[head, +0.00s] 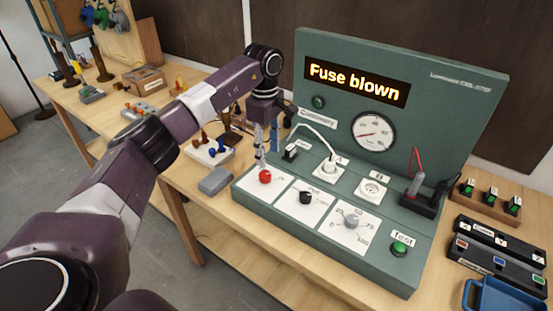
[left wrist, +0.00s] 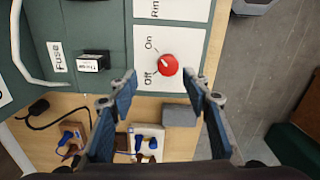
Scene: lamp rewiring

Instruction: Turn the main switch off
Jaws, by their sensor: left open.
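The main switch is a red round knob (head: 265,176) on a white plate at the front left corner of the green test panel (head: 400,262). In the left wrist view the knob (left wrist: 168,65) sits beside the printed words "On" and "Off"; I cannot tell for certain which one it points to. My left gripper (head: 267,153) hangs over that corner, fingers down. In the left wrist view its two fingers (left wrist: 160,82) are open and apart, with the knob just beyond the gap between the tips. They hold nothing. My right gripper is not in view.
The panel's display (head: 357,82) reads "Fuse blown". A black fuse holder (head: 290,153) and a white plug with cable (head: 328,167) are near the knob. A grey box (head: 215,181) lies left of the panel. A black dial (head: 306,198) sits to the right.

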